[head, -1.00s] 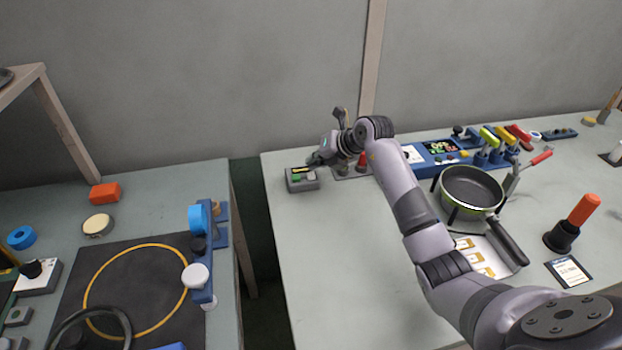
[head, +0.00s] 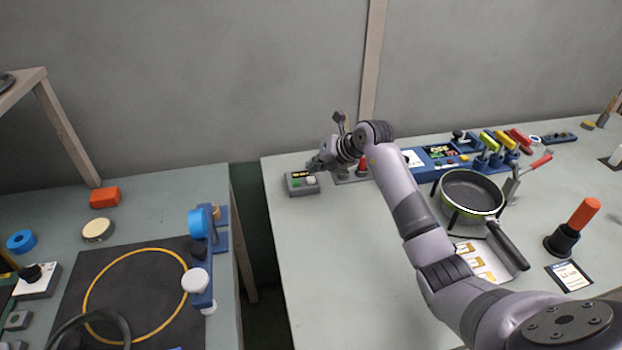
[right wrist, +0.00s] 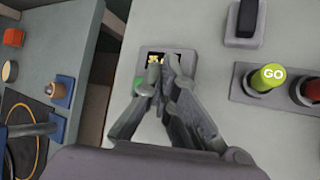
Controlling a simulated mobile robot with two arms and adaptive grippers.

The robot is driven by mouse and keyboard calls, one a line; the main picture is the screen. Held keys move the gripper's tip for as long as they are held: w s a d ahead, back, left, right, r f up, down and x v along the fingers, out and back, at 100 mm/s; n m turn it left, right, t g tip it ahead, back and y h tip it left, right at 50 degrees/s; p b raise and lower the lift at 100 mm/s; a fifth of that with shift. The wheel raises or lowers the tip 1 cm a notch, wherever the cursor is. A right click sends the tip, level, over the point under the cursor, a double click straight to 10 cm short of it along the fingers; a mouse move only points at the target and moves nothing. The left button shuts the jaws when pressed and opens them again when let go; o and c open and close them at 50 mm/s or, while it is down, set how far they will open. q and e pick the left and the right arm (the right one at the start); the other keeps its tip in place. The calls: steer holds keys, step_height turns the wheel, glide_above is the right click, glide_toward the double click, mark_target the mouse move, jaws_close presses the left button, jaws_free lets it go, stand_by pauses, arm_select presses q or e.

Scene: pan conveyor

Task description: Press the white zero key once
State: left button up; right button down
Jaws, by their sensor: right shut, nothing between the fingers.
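A small grey box (head: 294,188) stands at the left end of the right-hand table. It has a lit yellow display (head: 299,174), a green key (head: 296,184) and a white key (head: 311,181). My right gripper (head: 311,168) is shut and empty, with its fingertips over the back right part of the box, close to the white key. I cannot tell whether they touch it. In the right wrist view, the shut fingers (right wrist: 163,70) cover much of the box (right wrist: 188,62); the green key (right wrist: 138,84) shows beside them and the white key is hidden. My left gripper is not in view.
A green GO button (right wrist: 267,77) and a red button (right wrist: 312,92) stand right of the box. A pan (head: 470,190), a blue console (head: 432,150) and an orange-handled tool (head: 577,222) are farther right. The front left of this table is clear.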

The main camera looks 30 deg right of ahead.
mark_target(314, 177)
stand_by(0.3)
steer(key=shift+f, duration=0.45)
steer(key=shift+f+b, duration=0.35)
steer(key=shift+f, duration=0.15)
stand_by(0.8)
steer(key=shift+r, duration=0.1)
steer(key=shift+r+p, duration=0.85)
steer(key=shift+r+p, duration=2)
steer(key=shift+r, duration=0.5)
